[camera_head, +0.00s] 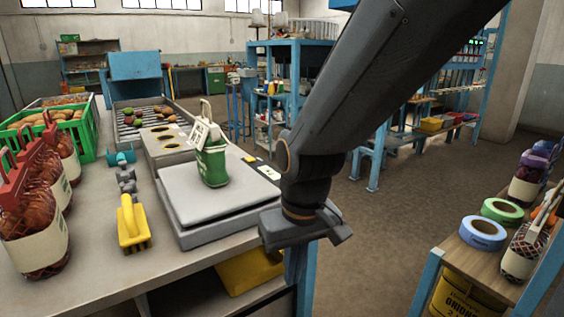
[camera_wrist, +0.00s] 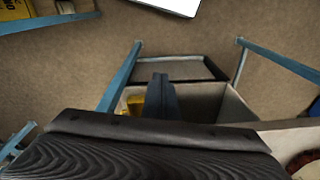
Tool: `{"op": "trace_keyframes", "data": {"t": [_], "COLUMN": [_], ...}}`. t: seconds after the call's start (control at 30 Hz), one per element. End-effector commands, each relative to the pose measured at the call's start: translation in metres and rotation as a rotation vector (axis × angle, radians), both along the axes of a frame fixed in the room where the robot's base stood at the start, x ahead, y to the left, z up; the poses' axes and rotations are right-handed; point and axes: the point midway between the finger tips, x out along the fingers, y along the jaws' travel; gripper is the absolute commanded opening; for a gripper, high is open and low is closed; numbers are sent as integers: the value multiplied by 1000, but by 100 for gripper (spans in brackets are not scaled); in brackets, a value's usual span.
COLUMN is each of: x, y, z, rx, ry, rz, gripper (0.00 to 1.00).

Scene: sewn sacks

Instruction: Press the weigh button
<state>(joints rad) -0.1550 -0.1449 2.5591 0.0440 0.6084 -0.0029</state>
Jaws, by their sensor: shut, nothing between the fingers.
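A grey weighing scale (camera_head: 188,228) stands on the table, with a flat plate on top. A small dark panel with yellow and white marks (camera_head: 265,170) lies at the scale's far right edge; I cannot tell for sure which mark is the weigh button. My gripper (camera_head: 305,228) is to the right of the scale, apart from it, past the table's edge. Its fingers are shut and empty in the wrist view (camera_wrist: 161,92). The wrist view does not show the panel.
A yellow-handled tool (camera_head: 132,222) lies left of the scale. Red-netted sacks (camera_head: 35,235) and a green crate (camera_head: 85,130) stand farther left. A shelf at right holds blue tape (camera_head: 483,232) and green tape (camera_head: 502,211). The floor between table and shelf is clear.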

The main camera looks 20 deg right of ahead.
Motion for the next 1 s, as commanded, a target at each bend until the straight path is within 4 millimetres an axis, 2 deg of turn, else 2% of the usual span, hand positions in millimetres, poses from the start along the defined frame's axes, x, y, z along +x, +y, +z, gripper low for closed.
{"op": "trace_keyframes", "data": {"t": [0.03, 0.2, 0.47, 0.63, 0.7, 0.87, 1.0], "x": [-2, 1, 8, 20, 32, 66, 106], "y": [-4, -16, -31, -38, -39, -35, -32], "z": [21, 55, 100, 124, 134, 140, 148], "rx": [1, 9, 49, 115, 172, 326, 497], "ry": [-6, -33, -61, -69, -66, -45, -18], "rz": [-16, -73, -212, -381, -512, -814, -1101], "gripper": [0, 0, 0, 0, 0, 0, 0]}}
